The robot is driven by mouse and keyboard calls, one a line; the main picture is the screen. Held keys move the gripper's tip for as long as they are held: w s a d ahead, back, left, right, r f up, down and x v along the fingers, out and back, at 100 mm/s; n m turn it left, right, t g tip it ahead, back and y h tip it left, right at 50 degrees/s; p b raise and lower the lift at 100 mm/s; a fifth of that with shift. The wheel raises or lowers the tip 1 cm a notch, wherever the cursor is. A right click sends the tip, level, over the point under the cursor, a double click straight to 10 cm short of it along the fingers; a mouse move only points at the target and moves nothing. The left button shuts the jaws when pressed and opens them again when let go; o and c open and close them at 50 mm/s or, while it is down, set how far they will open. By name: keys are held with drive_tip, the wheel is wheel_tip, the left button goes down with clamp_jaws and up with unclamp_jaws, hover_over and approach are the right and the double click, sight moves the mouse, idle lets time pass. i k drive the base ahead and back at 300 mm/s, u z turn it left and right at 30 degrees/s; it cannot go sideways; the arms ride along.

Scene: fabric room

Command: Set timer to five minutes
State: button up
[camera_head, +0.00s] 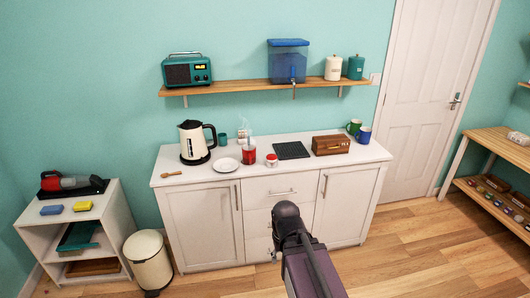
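A small red and white object (271,160) stands on the white counter between the red jar and a dark flat mat. It may be the timer, but it is too small to make out a dial or any setting. My dark arm comes up from the bottom edge in front of the cabinet drawers, apart from the counter items. Its rounded black part shows, but I cannot make out gripper fingers.
The white counter (225,177) holds a cream kettle (192,141), a white plate (225,165), a red jar (248,154), a dark mat (291,150), a brown box (330,145) and mugs. A shelf (230,88) hangs above. A bin (149,262) stands left; wooden floor is clear right.

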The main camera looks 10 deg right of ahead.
sight(271, 158)
drive_tip(key=k, duration=0.65)
drive_tip(key=z, duration=0.5)
drive_tip(key=i, duration=1.5)
drive_tip(key=u, duration=0.5)
